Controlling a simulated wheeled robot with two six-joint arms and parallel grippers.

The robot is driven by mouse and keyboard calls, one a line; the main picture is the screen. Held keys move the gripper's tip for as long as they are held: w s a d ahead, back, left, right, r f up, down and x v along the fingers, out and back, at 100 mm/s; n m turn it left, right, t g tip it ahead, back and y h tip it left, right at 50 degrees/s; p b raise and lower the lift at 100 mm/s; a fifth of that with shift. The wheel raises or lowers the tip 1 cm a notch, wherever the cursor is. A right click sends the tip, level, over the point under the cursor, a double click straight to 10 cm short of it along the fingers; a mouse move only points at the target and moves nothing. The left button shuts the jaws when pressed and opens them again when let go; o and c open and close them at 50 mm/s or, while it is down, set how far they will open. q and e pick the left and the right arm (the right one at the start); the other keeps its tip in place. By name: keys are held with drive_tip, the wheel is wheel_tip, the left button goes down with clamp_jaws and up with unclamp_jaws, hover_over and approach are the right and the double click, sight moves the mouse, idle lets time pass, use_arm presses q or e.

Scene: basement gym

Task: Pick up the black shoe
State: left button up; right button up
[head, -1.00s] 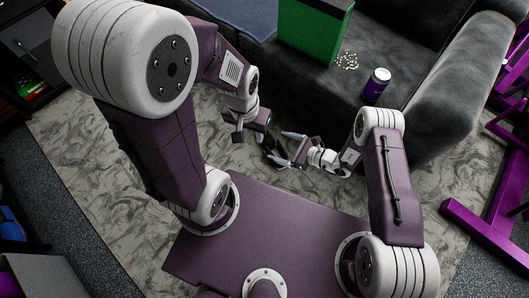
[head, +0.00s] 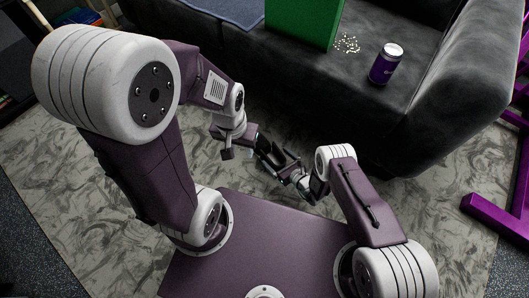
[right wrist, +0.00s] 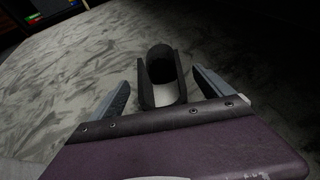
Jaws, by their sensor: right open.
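The black shoe (head: 272,149) lies on the patterned rug in front of the sofa, partly hidden by my grippers in the head view. In the right wrist view the shoe (right wrist: 153,95) stands between the two fingers, with its dark opening and a pale inside showing. My right gripper (head: 283,165) is open, with one finger on each side of the shoe and a gap visible on both sides. My left gripper (head: 238,148) hangs just left of the shoe with its fingers apart and nothing seen between them.
A dark sofa (head: 455,75) stands behind, holding a green box (head: 303,22), a purple can (head: 386,64) and a small pile of pale bits (head: 347,43). Purple metal framing (head: 495,222) is at the right. The rug (head: 75,165) is clear at the left.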

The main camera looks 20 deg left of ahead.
sight(267, 149)
drive_tip(key=b+x, duration=0.1)
drive_tip(key=x, duration=0.2)
drive_tip(key=shift+f+b, duration=0.3)
drive_tip(key=shift+b, duration=0.1)
drive_tip(key=shift+w+a+r, duration=0.1)
drive_tip(key=shift+w+a, duration=0.05)
drive_tip(key=shift+w, duration=0.05)
use_arm(q)
wheel_tip(267, 149, down, 3)
drive_tip(key=shift+f, duration=0.1)
use_arm(e)
drive_tip(key=shift+r, duration=0.15)
clamp_jaws()
